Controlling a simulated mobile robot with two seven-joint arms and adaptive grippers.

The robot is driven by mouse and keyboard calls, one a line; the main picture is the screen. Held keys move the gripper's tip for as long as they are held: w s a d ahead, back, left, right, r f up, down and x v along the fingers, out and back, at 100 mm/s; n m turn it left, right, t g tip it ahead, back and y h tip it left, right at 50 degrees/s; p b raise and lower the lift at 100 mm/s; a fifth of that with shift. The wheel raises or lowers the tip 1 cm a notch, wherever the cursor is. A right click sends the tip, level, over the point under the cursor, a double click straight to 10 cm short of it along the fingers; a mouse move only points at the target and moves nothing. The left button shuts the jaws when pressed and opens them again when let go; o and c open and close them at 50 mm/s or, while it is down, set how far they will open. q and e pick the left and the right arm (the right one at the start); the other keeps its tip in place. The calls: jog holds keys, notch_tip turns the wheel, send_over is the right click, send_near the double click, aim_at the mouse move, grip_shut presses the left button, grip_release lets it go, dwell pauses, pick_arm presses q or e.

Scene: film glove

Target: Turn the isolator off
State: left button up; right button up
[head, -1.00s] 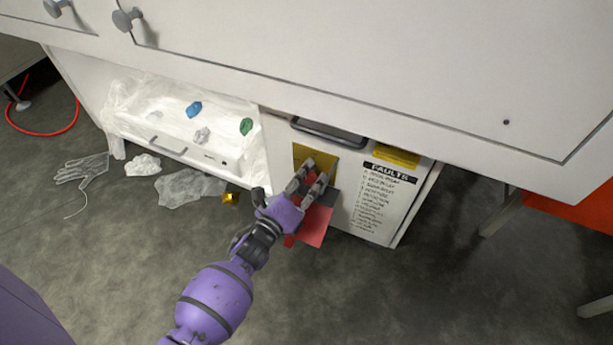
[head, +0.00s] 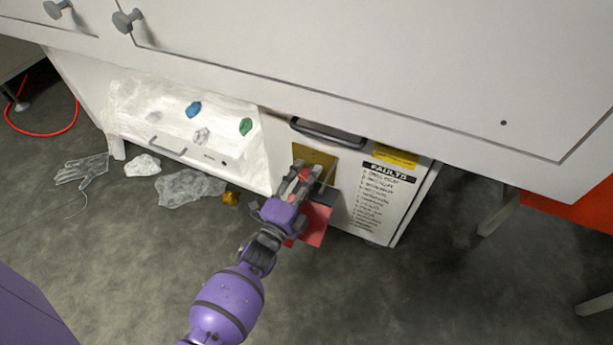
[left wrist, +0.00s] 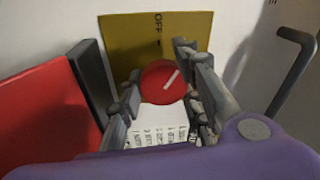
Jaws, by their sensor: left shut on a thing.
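The isolator is a yellow plate (head: 318,157) on the front of the white cabinet, with a red round knob that shows best in the left wrist view (left wrist: 160,84). A white line on the knob points up and to the right there, tilted away from the mark under the word OFF on the plate. My left gripper (head: 303,170) is at the plate. In the left wrist view its fingers (left wrist: 158,72) lie on either side of the knob, shut on it. In the head view the fingers partly hide the knob. My right gripper is not in view.
A red panel (head: 318,224) sticks out just below the plate. A dark handle (head: 328,133) is above it, and a FAULTS list (head: 382,200) is to the right. Crumpled film (head: 190,187) and a clear glove (head: 82,170) lie on the floor at left.

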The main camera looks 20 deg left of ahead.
pick_arm(q)
jog(key=n, duration=0.4)
jog(key=shift+s+d+f+y, duration=0.15)
jog(key=shift+f+y, duration=0.15)
jog(key=shift+d+n+y+p, duration=0.15)
jog(key=shift+n+y+p, duration=0.3)
jog(key=shift+n, duration=1.25)
jog(key=shift+d, duration=0.1)
jog(key=o, duration=0.9)
jog(key=shift+o, duration=0.8)
jog(key=shift+r, duration=0.2)
jog(key=shift+s+f, duration=0.2)
jog(key=shift+s, duration=1.65)
jog(key=shift+s+f, duration=0.2)
jog(key=shift+s, duration=1.6)
jog(key=shift+s+f, duration=0.1)
